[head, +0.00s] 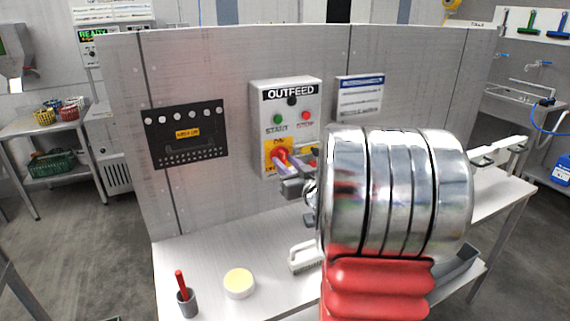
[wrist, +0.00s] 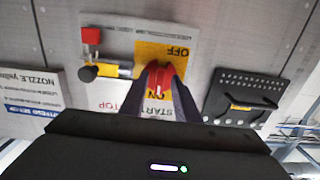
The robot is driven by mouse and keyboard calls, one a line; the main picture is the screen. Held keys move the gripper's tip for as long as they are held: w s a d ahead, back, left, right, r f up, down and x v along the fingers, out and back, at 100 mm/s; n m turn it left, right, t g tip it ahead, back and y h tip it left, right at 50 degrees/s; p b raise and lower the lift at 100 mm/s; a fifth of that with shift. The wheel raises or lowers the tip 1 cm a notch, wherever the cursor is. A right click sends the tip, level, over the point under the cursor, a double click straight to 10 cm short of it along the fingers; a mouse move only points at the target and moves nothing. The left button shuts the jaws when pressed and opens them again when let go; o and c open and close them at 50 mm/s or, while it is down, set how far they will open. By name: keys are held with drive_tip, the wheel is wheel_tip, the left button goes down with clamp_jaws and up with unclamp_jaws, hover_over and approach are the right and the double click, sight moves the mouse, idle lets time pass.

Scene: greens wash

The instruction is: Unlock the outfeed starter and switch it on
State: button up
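The grey OUTFEED starter box (head: 257,97) is on the upright panel, with a green START button (head: 278,119) and a red STOP button (head: 306,115). Its red rotary handle (wrist: 158,76) sits on a yellow ON/OFF plate (wrist: 182,47); the handle's white mark lies on the ON side. My gripper (wrist: 161,80) has its fingers on both sides of the handle and appears shut on it. In the upside-down wrist view, a bolt with a black knob (wrist: 87,73) and a red padlock-like piece (wrist: 92,36) are left of the handle. Whether the bolt engages the handle is unclear.
A black panel (head: 186,135) is left of the box, and a notice (head: 360,97) is right of it. On the bench (head: 215,250) below are a grey cup (head: 187,301) with a red stick, a round pale-yellow-topped tub (head: 239,283) and a white brush-like item (head: 304,258).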

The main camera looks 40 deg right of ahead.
drive_tip(key=v, duration=1.3)
drive_tip(key=shift+s, duration=0.15)
drive_tip(key=shift+a, duration=0.15)
drive_tip(key=w+a+g+h, duration=0.1)
drive_tip(key=w+a+g, duration=0.25)
drive_tip(key=a, duration=0.35)
drive_tip(key=s+a+f+n+g+y, duration=0.1)
drive_tip(key=s+a+g+y, duration=0.1)
drive_tip(key=s+a, duration=0.3)
drive_tip(key=s+a+f+n+g+y, duration=0.1)
drive_tip(key=s+a, duration=0.4)
drive_tip(key=a, duration=0.8)
drive_tip(key=s+a+f+n+g+y, duration=0.1)
drive_tip(key=s+a+f+g+y, duration=0.2)
drive_tip(key=s+a+g, duration=0.2)
drive_tip(key=a, duration=0.3)
drive_tip(key=shift+a, duration=0.4)
